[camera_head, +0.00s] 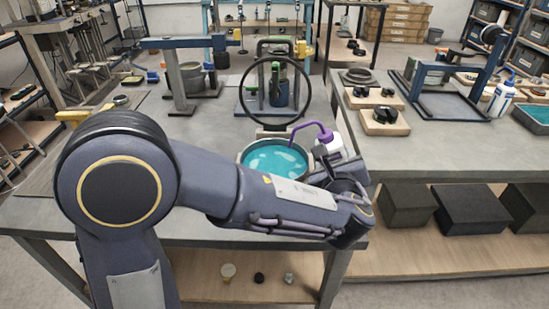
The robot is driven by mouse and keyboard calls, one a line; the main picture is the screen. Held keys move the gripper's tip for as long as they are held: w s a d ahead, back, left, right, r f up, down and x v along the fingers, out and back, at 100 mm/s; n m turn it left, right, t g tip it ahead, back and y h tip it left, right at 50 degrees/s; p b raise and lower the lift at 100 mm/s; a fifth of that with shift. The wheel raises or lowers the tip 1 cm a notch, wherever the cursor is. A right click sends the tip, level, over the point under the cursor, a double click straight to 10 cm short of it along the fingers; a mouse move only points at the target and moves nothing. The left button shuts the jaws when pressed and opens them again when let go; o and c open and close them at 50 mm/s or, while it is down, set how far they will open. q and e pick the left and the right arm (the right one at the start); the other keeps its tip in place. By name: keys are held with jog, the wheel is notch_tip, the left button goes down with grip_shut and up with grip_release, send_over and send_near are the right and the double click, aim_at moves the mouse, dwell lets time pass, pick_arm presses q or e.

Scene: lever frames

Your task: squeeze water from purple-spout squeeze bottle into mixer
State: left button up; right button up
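The squeeze bottle (329,147) is white with a purple cap and a bent purple spout. The spout points left over the rim of a round bowl (242,157) of teal liquid on the left table. This bowl may be the mixer's; I cannot tell for sure. My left arm crosses the front from the left. My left gripper (345,172) is at the bottle's lower part, which it and the wrist hide. Its fingers are not clear, so I cannot tell whether they grip the bottle. No stream of water shows at the spout. My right gripper is out of view.
On the right table are a blue-spout bottle (501,97), a dark blue frame (445,92) and wooden blocks (384,126). Dark boxes (468,208) sit on the shelf below.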

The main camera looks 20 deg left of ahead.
aim_at(340, 147)
pick_arm(q)
jog(key=shift+r, duration=0.15)
jog(key=shift+r+p, duration=1.85)
jog(key=shift+r, duration=0.55)
